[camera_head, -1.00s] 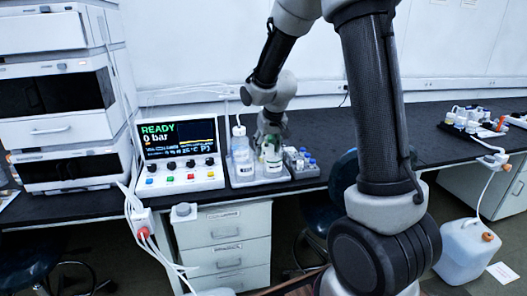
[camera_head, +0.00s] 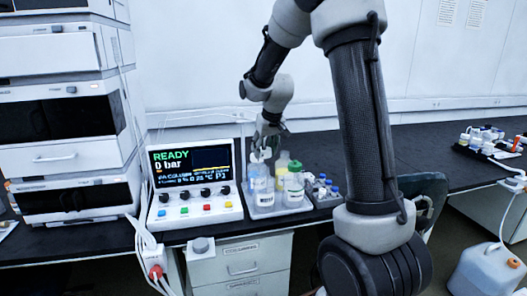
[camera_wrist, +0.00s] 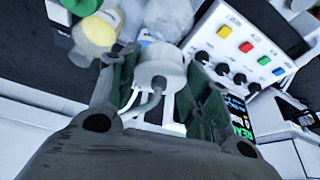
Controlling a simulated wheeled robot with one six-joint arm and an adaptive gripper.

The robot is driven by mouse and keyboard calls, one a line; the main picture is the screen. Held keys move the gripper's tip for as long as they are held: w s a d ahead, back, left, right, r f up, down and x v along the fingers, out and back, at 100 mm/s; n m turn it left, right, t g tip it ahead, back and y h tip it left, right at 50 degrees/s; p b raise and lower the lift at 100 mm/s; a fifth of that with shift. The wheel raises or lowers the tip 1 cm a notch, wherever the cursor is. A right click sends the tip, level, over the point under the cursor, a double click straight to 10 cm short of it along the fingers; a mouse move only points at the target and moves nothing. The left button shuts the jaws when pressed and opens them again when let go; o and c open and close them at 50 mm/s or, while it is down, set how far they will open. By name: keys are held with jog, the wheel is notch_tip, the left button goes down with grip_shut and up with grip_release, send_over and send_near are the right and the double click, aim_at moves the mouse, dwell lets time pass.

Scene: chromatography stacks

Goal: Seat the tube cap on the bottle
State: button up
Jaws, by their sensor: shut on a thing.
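My gripper (camera_head: 268,137) is above the left end of the bottle tray (camera_head: 283,210). In the wrist view my gripper (camera_wrist: 160,85) is shut on a white tube cap (camera_wrist: 160,66), with grey tubing curving from it between the fingers. A clear labelled bottle (camera_head: 261,188) stands upright in the tray below my gripper. A small white shape, probably the cap (camera_head: 257,156), shows at its top. I cannot tell whether the cap touches or sits on the bottle's neck.
A vial rack (camera_head: 323,190) is further right. The control panel (camera_head: 195,185) and instrument stack (camera_head: 65,120) are left. Bench beyond the rack is mostly clear.

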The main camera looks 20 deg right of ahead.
aim_at(264, 168)
jog(key=shift+f, duration=2.05)
jog(key=shift+f, duration=0.15)
jog(key=shift+f, duration=0.85)
jog(key=shift+f, duration=0.4)
jog(key=o, duration=1.5)
